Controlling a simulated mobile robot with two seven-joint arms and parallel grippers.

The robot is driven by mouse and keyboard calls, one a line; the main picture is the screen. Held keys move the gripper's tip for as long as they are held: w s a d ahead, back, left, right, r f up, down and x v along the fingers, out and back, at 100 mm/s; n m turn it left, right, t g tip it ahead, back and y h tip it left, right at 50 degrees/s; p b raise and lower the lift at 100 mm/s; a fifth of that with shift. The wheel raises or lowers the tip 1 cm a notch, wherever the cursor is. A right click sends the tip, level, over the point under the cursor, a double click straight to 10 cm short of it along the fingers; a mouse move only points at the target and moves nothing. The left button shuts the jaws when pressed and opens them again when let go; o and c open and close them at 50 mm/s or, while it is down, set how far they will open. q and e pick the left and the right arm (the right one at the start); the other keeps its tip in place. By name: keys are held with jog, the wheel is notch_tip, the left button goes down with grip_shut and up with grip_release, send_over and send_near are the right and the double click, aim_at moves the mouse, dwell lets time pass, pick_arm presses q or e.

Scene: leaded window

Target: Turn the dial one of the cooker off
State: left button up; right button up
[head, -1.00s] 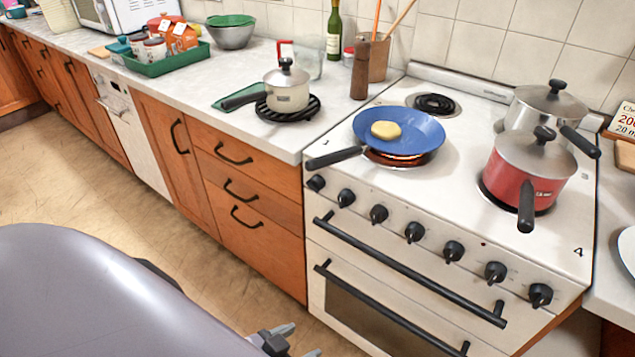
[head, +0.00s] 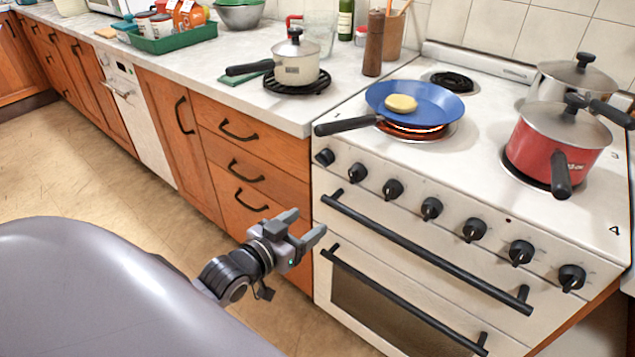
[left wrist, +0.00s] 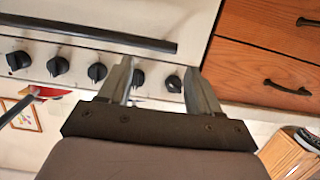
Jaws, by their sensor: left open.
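The white cooker (head: 480,130) has a row of black dials along its front. The leftmost dial (head: 325,157) and the dial beside it (head: 357,172) are at the cooker's left end; I cannot read which is dial one. A blue frying pan (head: 440,100) with a yellow round piece (head: 401,103) sits on the front left hotplate (head: 410,131), which glows red. My left gripper (head: 305,225) is open and empty, below and left of the dials, before the drawers. In the left wrist view the end dial (left wrist: 174,83) shows between the open fingers (left wrist: 160,68), apart from them.
Black oven handles (head: 425,250) stick out below the dials. The pan's handle (head: 345,126) reaches over the front left corner. A red pot (head: 555,150) and a steel pot (head: 575,80) stand at the right. Wooden drawers (head: 250,150) adjoin the cooker; the floor before them is clear.

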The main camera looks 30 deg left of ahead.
aim_at(320, 163)
pick_arm(q)
jog(key=shift+w+a+r+n+t+b, duration=0.15)
jog(key=shift+w+a+r+t+b, duration=0.5)
jog(key=shift+w, duration=1.25)
jog(key=shift+w+a+r+n+t+b, duration=0.2)
jog(key=shift+w+a+r, duration=0.55)
jog(key=shift+w+r, duration=0.85)
jog(key=shift+w+a+r+n+t+b, duration=0.15)
jog(key=shift+w+a+r+t+b, duration=0.45)
jog(key=shift+w, duration=1.55)
jog(key=shift+a+r, duration=0.1)
jog(key=shift+r, duration=0.05)
jog(key=shift+p, duration=0.35)
jog(key=c, duration=1)
